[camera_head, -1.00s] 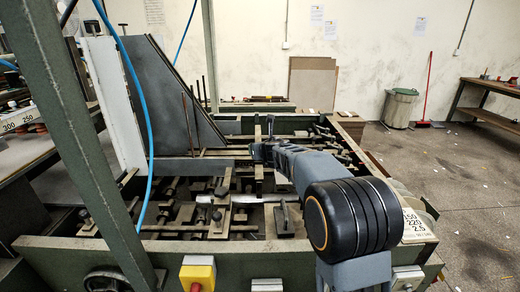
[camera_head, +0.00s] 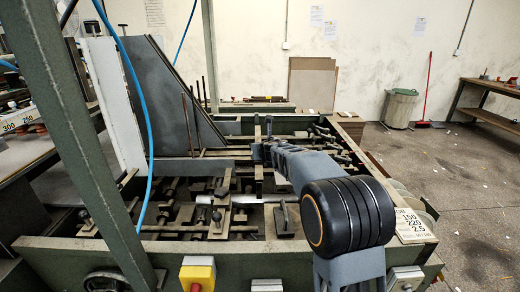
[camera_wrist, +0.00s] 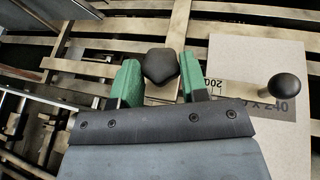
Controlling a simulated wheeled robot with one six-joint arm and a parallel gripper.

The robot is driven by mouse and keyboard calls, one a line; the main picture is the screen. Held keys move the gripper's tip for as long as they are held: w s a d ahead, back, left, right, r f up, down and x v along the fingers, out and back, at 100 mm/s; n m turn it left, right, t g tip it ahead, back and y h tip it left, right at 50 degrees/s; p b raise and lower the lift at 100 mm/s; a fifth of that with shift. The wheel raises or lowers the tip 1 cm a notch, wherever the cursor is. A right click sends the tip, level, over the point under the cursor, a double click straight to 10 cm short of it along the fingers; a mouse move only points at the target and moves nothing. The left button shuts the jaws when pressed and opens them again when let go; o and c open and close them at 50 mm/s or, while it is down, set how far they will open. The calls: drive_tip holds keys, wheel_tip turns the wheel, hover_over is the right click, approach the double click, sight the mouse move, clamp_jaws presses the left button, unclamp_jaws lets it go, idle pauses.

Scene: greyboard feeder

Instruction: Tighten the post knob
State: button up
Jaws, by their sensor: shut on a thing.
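The black lobed post knob (camera_wrist: 161,66) sits between the green fingertips of my gripper (camera_wrist: 158,82) in the wrist view. My gripper is shut on it, with one finger on each side. In the head view my gripper (camera_head: 262,150) is over the middle of the feeder, and the arm hides most of the area around the knob there. I cannot tell from the frames how tight the knob is.
A black ball knob (camera_wrist: 284,86) on a lever stands to the right of my gripper in the wrist view, over a pale board (camera_wrist: 252,54) with printed numbers. Wooden slats and bars surround it. A grey slanted plate (camera_head: 180,105) rises at the left in the head view.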

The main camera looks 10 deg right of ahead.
drive_tip(key=shift+a+m+h, duration=0.1)
drive_tip(key=shift+m+h, duration=0.3)
drive_tip(key=shift+h, duration=0.1)
drive_tip(key=m+h, duration=0.1)
drive_tip(key=m+h+p, duration=0.1)
drive_tip(key=h, duration=0.1)
drive_tip(key=shift+a+r+m+p, duration=0.1)
drive_tip(key=shift+a+m+p, duration=0.2)
drive_tip(key=shift+a+m, duration=0.1)
drive_tip(key=m+h+p, duration=0.1)
drive_tip(key=m+g+h, duration=0.1)
drive_tip(key=h, duration=0.1)
drive_tip(key=shift+w+a+m+p, duration=0.15)
drive_tip(key=shift+m+p, duration=0.25)
drive_tip(key=m+g+h+p, duration=0.2)
drive_tip(key=h, duration=0.1)
drive_tip(key=shift+w+a+m+p, duration=0.1)
drive_tip(key=shift+a+m+p, duration=0.05)
drive_tip(key=shift+m+p, duration=0.2)
drive_tip(key=shift+m+g+h+p, duration=0.5)
drive_tip(key=shift+m+g+p, duration=0.1)
drive_tip(key=shift+m+p, duration=0.05)
drive_tip(key=shift+w, duration=0.1)
drive_tip(key=o, duration=0.9)
